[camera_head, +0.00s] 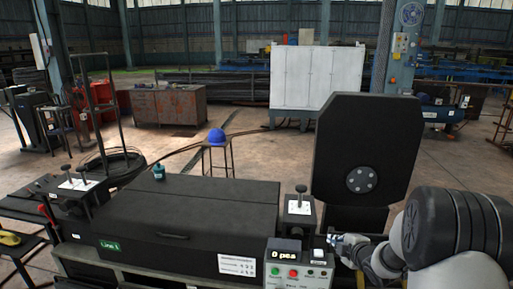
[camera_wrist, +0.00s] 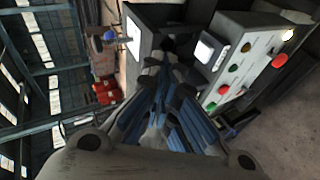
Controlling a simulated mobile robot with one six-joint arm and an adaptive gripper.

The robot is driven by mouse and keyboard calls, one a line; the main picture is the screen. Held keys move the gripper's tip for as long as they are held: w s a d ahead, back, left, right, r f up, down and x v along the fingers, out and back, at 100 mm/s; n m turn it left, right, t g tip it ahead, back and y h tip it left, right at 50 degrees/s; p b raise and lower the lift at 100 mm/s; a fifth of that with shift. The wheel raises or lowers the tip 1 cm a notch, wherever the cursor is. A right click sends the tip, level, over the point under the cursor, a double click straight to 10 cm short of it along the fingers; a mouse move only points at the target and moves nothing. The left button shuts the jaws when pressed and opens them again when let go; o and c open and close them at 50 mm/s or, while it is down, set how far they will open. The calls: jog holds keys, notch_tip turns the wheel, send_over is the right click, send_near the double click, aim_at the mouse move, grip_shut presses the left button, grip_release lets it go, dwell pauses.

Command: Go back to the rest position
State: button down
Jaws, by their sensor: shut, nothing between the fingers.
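My gripper (camera_head: 342,242) is at the lower right in the head view, just right of the control box (camera_head: 318,272) with its "0 pcs" display, lamps and buttons. In the wrist view my gripper (camera_wrist: 168,68) has its blue-grey fingers together, with nothing seen between them. The control box (camera_wrist: 232,75) lies close to the right of the fingers there, with green, red and yellow buttons. I cannot tell whether the fingertips touch it. A large black plate with a round grey hub (camera_head: 361,180) stands upright behind my gripper.
A long black machine cover (camera_head: 185,212) fills the front left. A small lever box (camera_head: 299,212) stands left of the black plate. A blue helmet (camera_head: 216,137) sits on a stool behind. A white cabinet (camera_head: 315,82) and open floor lie farther back.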

jog(key=s+a+r+m+g+h, duration=0.2)
jog(key=s+r+m+g+h, duration=0.15)
jog(key=s+r+m, duration=0.85)
jog(key=s+a+r+m+g, duration=0.1)
jog(key=s+a, duration=0.2)
jog(key=s, duration=0.7)
jog(key=s+a+r+m+g+y, duration=0.1)
jog(key=s+a+m, duration=0.1)
jog(key=s, duration=0.8)
jog(key=s+a+r+m+g+y, duration=0.1)
jog(key=s+a, duration=0.4)
jog(key=s, duration=0.5)
jog(key=shift+s+r+m+g, duration=0.15)
jog(key=shift+r+m+g, duration=0.25)
jog(key=shift+m, duration=0.2)
